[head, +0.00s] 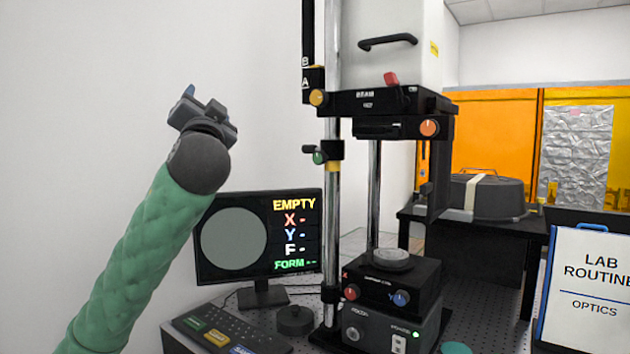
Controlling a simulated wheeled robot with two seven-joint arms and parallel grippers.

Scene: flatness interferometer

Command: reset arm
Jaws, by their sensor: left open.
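My left arm, in a green sleeve, comes up from the lower left in the head view. My left gripper (203,108) is raised in front of the white wall, up and left of the monitor. It is open, nothing shows between its fingers, and it is apart from the equipment. The interferometer (385,190) stands at the centre, with a tall column and a white upper housing. A round grey piece (391,259) sits on its lower stage. My right gripper is out of view.
A monitor (232,240) reading "EMPTY" stands left of the column. A keyboard (222,325) and a dark round part (294,320) lie before it. A "LAB ROUTINE" sign (588,285) is at right. A dark lidded drum (490,195) is on a back table.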

